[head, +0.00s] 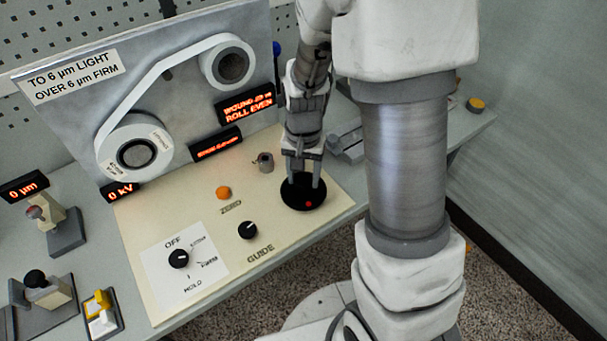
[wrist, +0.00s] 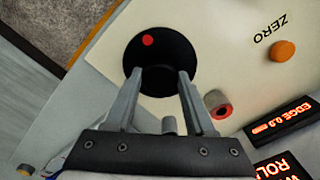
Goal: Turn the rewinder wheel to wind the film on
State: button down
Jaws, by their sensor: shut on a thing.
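The rewinder wheel is a black disc (head: 304,196) with a red dot, lying flat on the right part of the cream panel. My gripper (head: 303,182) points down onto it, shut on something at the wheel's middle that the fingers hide. In the wrist view the wheel (wrist: 160,50) shows its red dot toward the top, and both fingers of my gripper (wrist: 163,72) reach over its near part. The white film (head: 160,75) runs between a lower left roll (head: 118,138) and an upper right roll (head: 213,66) on the grey upright plate.
The panel also carries an orange ZERO button (head: 223,192), a GUIDE knob (head: 248,230), an OFF/HOLD knob (head: 179,258) and a small grey post (head: 264,161). Lit displays read 0 kV (head: 121,192) and "WOUND", "ROLL EVEN" (head: 247,106). Small fixtures stand at the lower left.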

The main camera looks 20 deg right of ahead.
aim_at(304, 180)
jog(key=shift+c, duration=1.3)
grip_release()
notch_tip(304, 180, up, 18)
jog(key=p, duration=0.2)
jog(key=shift+f, duration=0.25)
